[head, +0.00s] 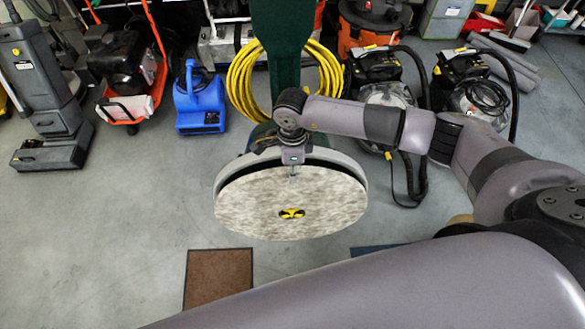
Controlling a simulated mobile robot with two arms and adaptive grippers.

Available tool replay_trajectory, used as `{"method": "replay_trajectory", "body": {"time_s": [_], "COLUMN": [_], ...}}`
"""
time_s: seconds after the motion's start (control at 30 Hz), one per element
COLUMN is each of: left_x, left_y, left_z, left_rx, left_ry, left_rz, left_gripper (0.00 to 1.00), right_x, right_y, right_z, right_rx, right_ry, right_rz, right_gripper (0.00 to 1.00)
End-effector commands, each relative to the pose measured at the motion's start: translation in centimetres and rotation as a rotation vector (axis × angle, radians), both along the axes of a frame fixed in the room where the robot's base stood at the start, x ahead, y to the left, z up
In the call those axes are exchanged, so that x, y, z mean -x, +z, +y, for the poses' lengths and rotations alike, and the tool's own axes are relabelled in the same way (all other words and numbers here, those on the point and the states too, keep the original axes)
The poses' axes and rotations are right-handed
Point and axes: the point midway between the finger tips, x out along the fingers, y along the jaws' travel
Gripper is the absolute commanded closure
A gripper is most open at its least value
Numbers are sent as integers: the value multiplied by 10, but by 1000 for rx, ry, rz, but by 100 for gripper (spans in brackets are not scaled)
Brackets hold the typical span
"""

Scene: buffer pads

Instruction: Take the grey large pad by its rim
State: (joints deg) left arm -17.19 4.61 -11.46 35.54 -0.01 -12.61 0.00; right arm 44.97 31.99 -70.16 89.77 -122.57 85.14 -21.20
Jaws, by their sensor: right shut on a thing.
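The grey large pad (265,210) is a round, mottled light-grey disc with a yellow and black centre. It is in the middle of the head view, with its face turned towards me. My right gripper (293,172) is at the pad's upper rim and shut on it. The fingertips are small and partly hidden at the rim. A dark band and a grey curved housing (357,170) show right behind the pad's upper edge; I cannot tell whether the pad touches them. My left gripper is not in view.
Behind the pad stands a dark green upright (280,70) with a coiled yellow cable (243,85). A blue blower (199,103) is at the left, and black vacuums (480,85) are at the right. A brown mat (217,278) lies in front.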

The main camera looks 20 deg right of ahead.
Motion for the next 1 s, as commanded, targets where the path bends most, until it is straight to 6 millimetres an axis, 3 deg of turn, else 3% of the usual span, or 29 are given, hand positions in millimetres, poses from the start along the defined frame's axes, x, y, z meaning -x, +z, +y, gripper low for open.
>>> {"method": "replay_trajectory", "body": {"time_s": [0.37,1.0], "left_x": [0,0], "left_y": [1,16], "left_z": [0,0], "left_rx": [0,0], "left_ry": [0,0], "left_rz": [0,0], "left_gripper": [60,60], "right_x": [1,31], "right_y": [2,6], "right_z": [0,9], "right_rx": [-1,-1], "right_ry": [0,1], "right_rz": [-1,0], "right_gripper": [100,100]}}
